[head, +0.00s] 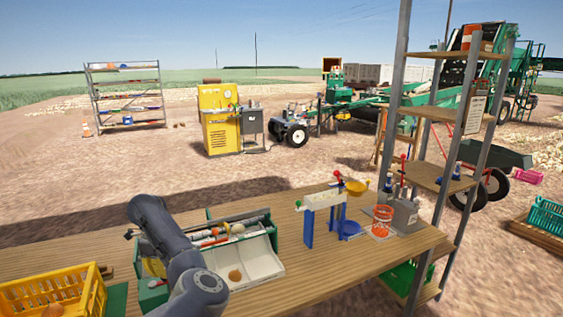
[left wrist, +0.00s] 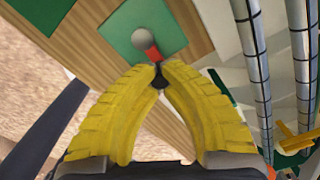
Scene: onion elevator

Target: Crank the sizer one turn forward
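The sizer (head: 262,264) is a green frame with long bars over a pale tray on the wooden bench in the head view. My left gripper (left wrist: 158,72) has yellow ribbed fingers, with tips drawn together around a small crank handle (left wrist: 152,53), red with a black part between the fingers. In the head view my left arm covers the sizer's left end and most of the gripper. My right gripper is in neither view.
A yellow crate (head: 52,294) stands at the bench's left. A pale ball (left wrist: 140,38) shows over a green square (left wrist: 152,22) beyond the fingertips. A blue-legged white stand (head: 322,200), red bucket (head: 381,220) and grey box (head: 405,214) stand right, beside a tall shelf (head: 440,178).

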